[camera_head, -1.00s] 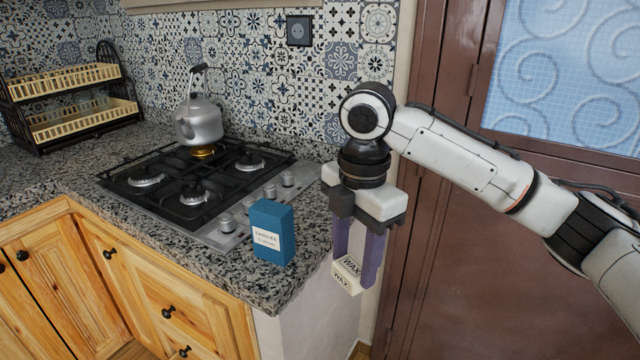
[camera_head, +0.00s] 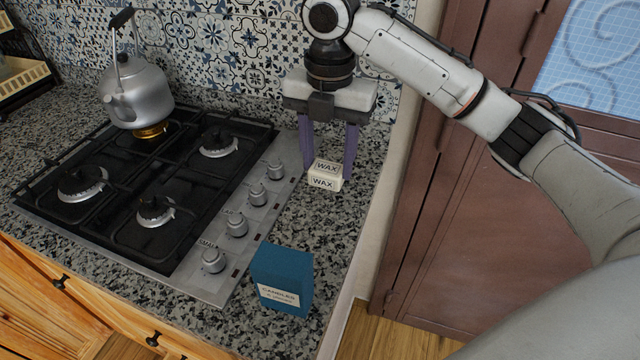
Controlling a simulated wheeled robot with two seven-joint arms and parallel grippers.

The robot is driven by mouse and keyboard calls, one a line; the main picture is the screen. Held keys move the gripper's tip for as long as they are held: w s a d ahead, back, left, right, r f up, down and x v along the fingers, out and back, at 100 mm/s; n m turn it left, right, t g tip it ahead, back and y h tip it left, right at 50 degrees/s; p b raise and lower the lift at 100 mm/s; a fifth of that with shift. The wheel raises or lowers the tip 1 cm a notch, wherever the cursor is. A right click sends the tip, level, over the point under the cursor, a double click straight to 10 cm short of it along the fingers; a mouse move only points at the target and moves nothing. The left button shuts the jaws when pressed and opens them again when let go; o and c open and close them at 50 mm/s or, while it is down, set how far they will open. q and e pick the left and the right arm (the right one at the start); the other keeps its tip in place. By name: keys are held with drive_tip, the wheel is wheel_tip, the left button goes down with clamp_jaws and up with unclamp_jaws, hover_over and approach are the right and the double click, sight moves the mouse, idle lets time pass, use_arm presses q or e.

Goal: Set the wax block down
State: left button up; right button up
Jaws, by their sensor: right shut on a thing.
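The wax block (camera_head: 324,183) is a small cream block with "WAX" printed on two faces. My right gripper (camera_head: 328,172) points down over the granite counter (camera_head: 318,226), right of the stove knobs. My left gripper is not in view.
A blue candles box (camera_head: 282,280) stands near the counter's front corner. The gas stove (camera_head: 150,190) with a metal kettle (camera_head: 137,90) is to the left. The tiled wall (camera_head: 250,45) is behind. Counter between box and block is clear.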

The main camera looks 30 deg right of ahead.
sight(329, 167)
drive_tip(key=f, duration=0.3)
drive_tip(key=shift+s, duration=0.2)
drive_tip(key=shift+w+f, duration=0.1)
drive_tip(key=shift+f, duration=2.2)
drive_tip(key=o, duration=1)
drive_tip(key=shift+o, duration=0.2)
wheel_tip(329, 167, up, 12)
drive_tip(key=shift+r, duration=0.15)
